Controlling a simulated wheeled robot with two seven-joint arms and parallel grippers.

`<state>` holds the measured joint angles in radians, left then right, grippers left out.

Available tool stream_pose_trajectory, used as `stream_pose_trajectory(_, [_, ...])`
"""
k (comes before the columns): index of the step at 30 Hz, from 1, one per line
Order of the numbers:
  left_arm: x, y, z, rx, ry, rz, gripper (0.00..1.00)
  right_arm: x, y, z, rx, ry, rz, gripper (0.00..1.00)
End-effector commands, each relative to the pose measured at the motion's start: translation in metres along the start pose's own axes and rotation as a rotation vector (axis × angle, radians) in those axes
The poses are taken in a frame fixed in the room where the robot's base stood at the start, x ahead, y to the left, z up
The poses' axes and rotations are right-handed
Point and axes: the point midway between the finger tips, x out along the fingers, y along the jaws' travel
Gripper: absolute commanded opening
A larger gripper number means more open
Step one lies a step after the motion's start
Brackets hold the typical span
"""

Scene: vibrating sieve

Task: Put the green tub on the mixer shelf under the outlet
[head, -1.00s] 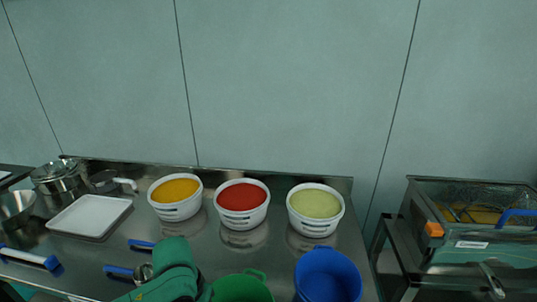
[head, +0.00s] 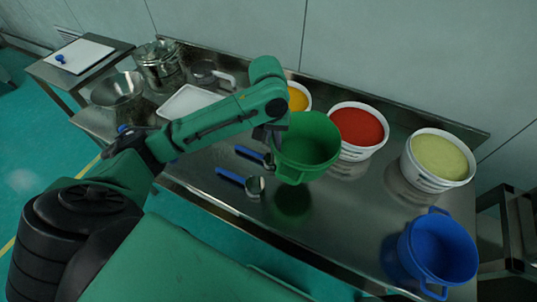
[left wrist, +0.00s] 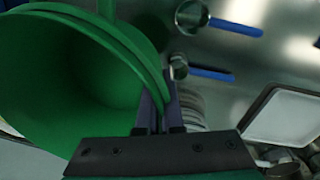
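The green tub (head: 309,146) is held by my left gripper (head: 272,138) above the steel table; its dark reflection shows on the table below it. In the left wrist view the tub's open mouth (left wrist: 70,75) fills the upper left, and the gripper's fingers (left wrist: 160,108) are closed on its rim. The tub looks empty and is slightly tilted toward the head camera. My right gripper is not in view. The mixer, its shelf and its outlet cannot be made out in these frames.
A blue tub (head: 437,250) stands at the table's right end. White tubs of red (head: 358,130), pale green (head: 438,160) and orange (head: 297,97) contents stand along the back. Blue-handled scoops (head: 231,175), a white tray (head: 188,103) and a steel bowl (head: 118,91) lie left.

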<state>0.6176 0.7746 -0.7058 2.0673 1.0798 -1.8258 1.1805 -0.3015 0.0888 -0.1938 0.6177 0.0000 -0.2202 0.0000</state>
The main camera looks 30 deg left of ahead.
Motion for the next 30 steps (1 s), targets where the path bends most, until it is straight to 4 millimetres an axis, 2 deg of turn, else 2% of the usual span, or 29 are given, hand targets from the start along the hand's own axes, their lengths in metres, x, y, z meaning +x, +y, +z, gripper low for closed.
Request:
stream_pose_trajectory(3, [0.039, -0.005, 0.0, -0.004, -0.004, -0.004, 0.0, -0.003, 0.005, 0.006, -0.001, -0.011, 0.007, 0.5])
stream_pose_trajectory(6, [0.068, -0.008, 0.0, -0.002, -0.002, -0.003, 0.0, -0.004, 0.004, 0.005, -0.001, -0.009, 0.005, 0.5])
stream_pose_trajectory(11, [0.095, -0.01, -0.001, -0.001, 0.002, -0.001, 0.0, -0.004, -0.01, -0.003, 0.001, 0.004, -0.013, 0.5])
stream_pose_trajectory(15, [0.123, -0.013, 0.0, -0.001, 0.0, -0.002, 0.0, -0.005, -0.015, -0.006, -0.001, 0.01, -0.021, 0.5])
stream_pose_trajectory(18, [0.132, -0.014, -0.001, 0.0, 0.003, -0.001, 0.0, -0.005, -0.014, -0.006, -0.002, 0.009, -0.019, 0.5])
stream_pose_trajectory(26, [0.133, -0.014, -0.001, 0.0, 0.003, -0.001, 0.0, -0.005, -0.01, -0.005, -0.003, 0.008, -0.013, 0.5])
stream_pose_trajectory(29, [0.134, -0.014, -0.001, 0.0, 0.003, -0.001, 0.33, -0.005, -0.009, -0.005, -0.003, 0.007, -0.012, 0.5])
stream_pose_trajectory(30, [0.134, -0.014, -0.001, 0.0, 0.003, -0.001, 0.33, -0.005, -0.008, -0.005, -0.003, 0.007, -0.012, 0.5])
